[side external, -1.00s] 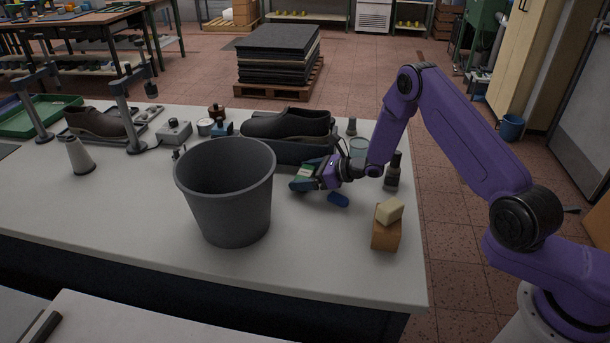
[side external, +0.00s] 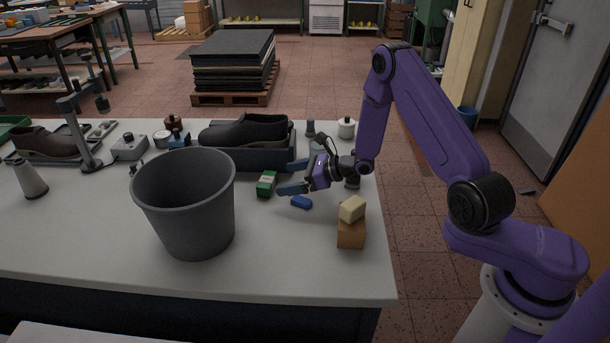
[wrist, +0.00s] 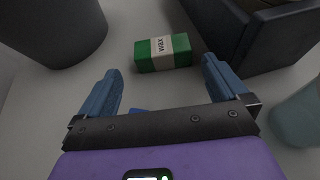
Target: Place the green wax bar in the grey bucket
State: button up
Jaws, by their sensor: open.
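The green wax bar (side external: 266,183), with a white label, lies flat on the grey-white bench; it also shows in the wrist view (wrist: 163,52). My gripper (side external: 303,169) is open and empty, low over the bench to the right of the bar. In the wrist view its two blue fingers (wrist: 160,68) are spread wide, with the bar just ahead of the tips. The grey bucket (side external: 185,203) stands upright on the bench, to the left of the bar and nearer the camera. Its inner floor is hidden.
A blue object (side external: 301,202) lies near my gripper. A pale block (side external: 352,209) rests on an orange-brown block (side external: 351,233) at the right. Open bench lies between bucket and bar.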

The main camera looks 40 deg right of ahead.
jog(key=shift+v, duration=2.25)
jog(key=s+a+r+n+g+y, duration=0.2)
jog(key=s+a+r+n+g, duration=0.25)
jog(key=a+n, duration=0.25)
jog(key=s+a+r+n+g+y, duration=0.3)
jog(key=s+a+n+g, duration=0.2)
jog(key=a+n, duration=0.15)
jog(key=s+a+r+n+g+h, duration=0.2)
jog(key=s+n+g, duration=0.2)
jog(key=s+n, duration=0.3)
jog(key=s+d+r+n+t+h, duration=0.1)
jog(key=s+d+n+h, duration=0.4)
jog(key=s+n, duration=0.5)
jog(key=s+d+r+n+t+h, duration=0.1)
jog(key=s+d+r+n+h, duration=0.2)
jog(key=s+n, duration=0.7)
jog(key=s+d+h, duration=0.1)
jog(key=d+h, duration=0.1)
jog(key=d, duration=0.2)
jog(key=shift+d+r+h, duration=0.15)
jog(key=shift+r+h, duration=0.15)
jog(key=shift+h, duration=0.1)
jog(key=shift+d+r+n+t, duration=0.1)
jog(key=shift+d+n+t, duration=0.05)
jog(key=shift+n+t, duration=0.25)
jog(key=c, duration=0.6)
jog(key=shift+o, duration=0.2)
